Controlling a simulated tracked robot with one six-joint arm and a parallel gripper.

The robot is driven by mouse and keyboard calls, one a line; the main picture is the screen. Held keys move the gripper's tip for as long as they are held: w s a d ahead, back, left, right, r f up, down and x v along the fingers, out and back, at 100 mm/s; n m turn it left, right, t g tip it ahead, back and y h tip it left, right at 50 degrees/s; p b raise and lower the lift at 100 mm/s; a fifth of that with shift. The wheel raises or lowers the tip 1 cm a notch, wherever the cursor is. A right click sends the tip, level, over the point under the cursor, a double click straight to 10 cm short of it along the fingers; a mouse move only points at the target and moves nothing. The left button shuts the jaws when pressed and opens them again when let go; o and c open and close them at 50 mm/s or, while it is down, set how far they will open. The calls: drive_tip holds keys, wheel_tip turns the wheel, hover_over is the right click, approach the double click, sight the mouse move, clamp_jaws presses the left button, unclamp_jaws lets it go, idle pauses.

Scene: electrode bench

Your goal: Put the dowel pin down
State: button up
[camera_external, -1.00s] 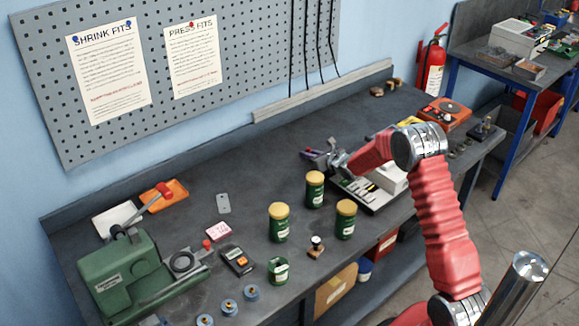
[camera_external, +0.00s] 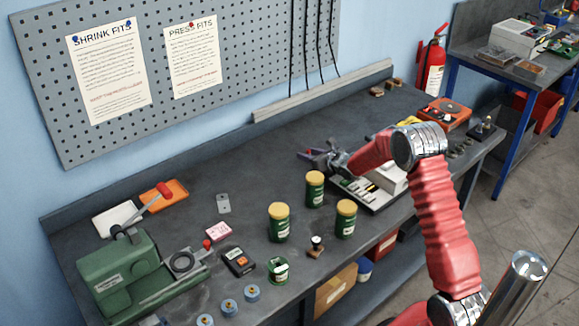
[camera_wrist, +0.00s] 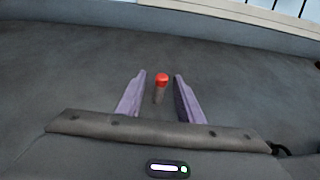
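The dowel pin (camera_wrist: 161,86), with a bright red top and a darker shaft, stands upright between my gripper's fingers in the wrist view. My gripper (camera_wrist: 160,88) is open, with a visible gap between each purple finger and the pin. In the external view my gripper (camera_external: 308,156) is low over the bench behind the green jars. The pin is too small there to make out clearly. Its lower end is hard to see in the wrist view, but it appears to rest on the dark bench top.
Three yellow-lidded green jars (camera_external: 315,190) stand on the bench in front of my gripper. A pale tray with blocks (camera_external: 385,185) lies under my forearm. The green press (camera_external: 122,272) is at the far left. The bench (camera_external: 265,160) left of my gripper is clear.

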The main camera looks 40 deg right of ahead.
drive_tip(key=shift+s+f, duration=0.3)
drive_tip(key=shift+f, duration=0.25)
drive_tip(key=shift+s+f, duration=0.25)
drive_tip(key=shift+f, duration=0.3)
drive_tip(key=shift+s+a+r, duration=0.1)
drive_tip(key=shift+s+r, duration=0.7)
drive_tip(key=shift+s, duration=0.25)
drive_tip(key=shift+s+a+r, duration=0.1)
drive_tip(key=shift+s+r, duration=0.7)
drive_tip(key=shift+s, duration=0.25)
drive_tip(key=shift+s+a+r, duration=0.1)
drive_tip(key=shift+s+r, duration=0.7)
drive_tip(key=shift+s, duration=0.25)
drive_tip(key=shift+r, duration=0.1)
